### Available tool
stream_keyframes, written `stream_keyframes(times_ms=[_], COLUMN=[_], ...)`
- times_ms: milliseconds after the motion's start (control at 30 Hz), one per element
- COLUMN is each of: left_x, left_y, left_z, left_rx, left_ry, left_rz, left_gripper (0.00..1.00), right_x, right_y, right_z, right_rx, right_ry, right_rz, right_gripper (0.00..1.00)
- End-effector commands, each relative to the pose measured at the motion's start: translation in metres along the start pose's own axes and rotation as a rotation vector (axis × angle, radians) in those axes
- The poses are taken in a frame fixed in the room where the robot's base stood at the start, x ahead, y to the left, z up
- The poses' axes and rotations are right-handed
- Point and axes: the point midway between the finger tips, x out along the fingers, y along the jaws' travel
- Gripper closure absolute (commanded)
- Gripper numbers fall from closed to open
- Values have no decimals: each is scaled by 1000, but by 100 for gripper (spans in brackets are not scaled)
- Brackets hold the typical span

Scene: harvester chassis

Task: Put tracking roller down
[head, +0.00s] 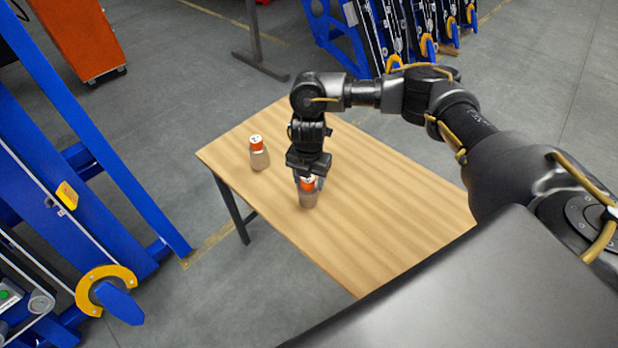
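Two small rollers with orange and white tops and grey-brown bodies show on the wooden table (400,220) in the head view. One tracking roller (308,197) is upright directly under my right gripper (308,178), whose fingers are around or close beside its orange top. The hand covers part of that top, and I cannot tell whether the fingers touch it. The roller's base appears at or very near the table surface. The other roller (259,155) stands upright on the table to the left, apart from the gripper. My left gripper is not in view.
A blue frame (90,150) with a yellow-orange hook part (104,290) stands left of the table. Blue racks (400,30) stand behind, and an orange cabinet (78,35) is at the upper left. The table's right and front areas are clear.

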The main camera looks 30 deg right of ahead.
Motion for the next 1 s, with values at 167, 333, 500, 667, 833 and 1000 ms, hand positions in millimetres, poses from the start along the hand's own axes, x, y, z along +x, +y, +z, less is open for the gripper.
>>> stream_keyframes(times_ms=[167, 333, 500, 667, 833, 1000], left_x=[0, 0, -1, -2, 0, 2], left_y=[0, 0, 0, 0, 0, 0], left_z=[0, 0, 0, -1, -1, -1], left_rx=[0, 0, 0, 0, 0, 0], left_ry=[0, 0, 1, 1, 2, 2], left_rz=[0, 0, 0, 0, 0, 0], left_gripper=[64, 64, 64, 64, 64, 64], right_x=[0, 0, -10, -38, -74, -102], right_y=[0, 0, 1, 1, 1, 0], right_z=[0, 0, 1, 1, 2, 1], right_rx=[0, 0, -2, -2, -1, -1], right_ry=[0, 0, -2, -4, -5, -4], right_rz=[0, 0, 3, 4, 4, 2], right_gripper=[29, 29, 29, 29, 29, 29])
